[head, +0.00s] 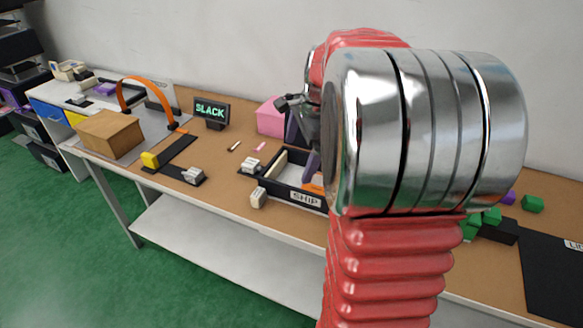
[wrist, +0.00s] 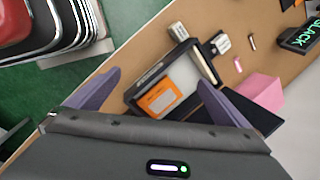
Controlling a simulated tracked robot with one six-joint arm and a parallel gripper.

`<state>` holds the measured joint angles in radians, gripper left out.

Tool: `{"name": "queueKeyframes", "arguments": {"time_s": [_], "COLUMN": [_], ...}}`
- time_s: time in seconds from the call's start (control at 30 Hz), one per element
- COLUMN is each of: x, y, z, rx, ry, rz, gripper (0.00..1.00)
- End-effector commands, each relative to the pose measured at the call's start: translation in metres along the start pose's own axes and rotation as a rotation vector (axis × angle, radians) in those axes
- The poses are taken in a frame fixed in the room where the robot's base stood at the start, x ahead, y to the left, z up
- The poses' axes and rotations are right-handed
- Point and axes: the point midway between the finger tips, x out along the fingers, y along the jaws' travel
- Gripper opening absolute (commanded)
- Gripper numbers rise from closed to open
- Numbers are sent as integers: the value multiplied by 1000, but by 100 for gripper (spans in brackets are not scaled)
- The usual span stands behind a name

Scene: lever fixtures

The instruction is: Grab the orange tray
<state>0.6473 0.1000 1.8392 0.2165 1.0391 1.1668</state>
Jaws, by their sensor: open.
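I see no plainly orange tray. A black-walled tray labelled SHIP (head: 262,186) stands on the bench, partly hidden by my arm in the head view. It also shows in the wrist view (wrist: 134,97). A flat orange piece (wrist: 160,99) with a pale label lies inside it, beside a pale panel (wrist: 185,72). Only a sliver of orange (head: 313,188) shows in the head view. My gripper (wrist: 159,78) is open, its two purple fingers spread on either side of the tray in the wrist view.
A pink block (head: 271,117) stands behind the tray. White blocks (head: 258,198) sit near its left end. Farther left are a SLACK display (head: 211,112), a cardboard box (head: 110,134) and an orange arch (head: 136,80). Green blocks (head: 533,203) lie right.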

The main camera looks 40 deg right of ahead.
Motion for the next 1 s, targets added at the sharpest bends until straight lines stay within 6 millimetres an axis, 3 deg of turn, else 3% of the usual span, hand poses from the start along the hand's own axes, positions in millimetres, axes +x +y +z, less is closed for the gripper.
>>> {"name": "queueKeyframes", "arguments": {"time_s": [0.03,0.3,0.5,0.63,1.0], "x": [7,41,59,62,65], "y": [-5,-23,-25,-25,-24], "z": [-18,-105,-150,-158,-158], "rx": [80,509,721,766,766], "ry": [-5,-36,-51,-55,-55], "rz": [10,42,57,59,60], "gripper": [100,100,100,100,100]}}
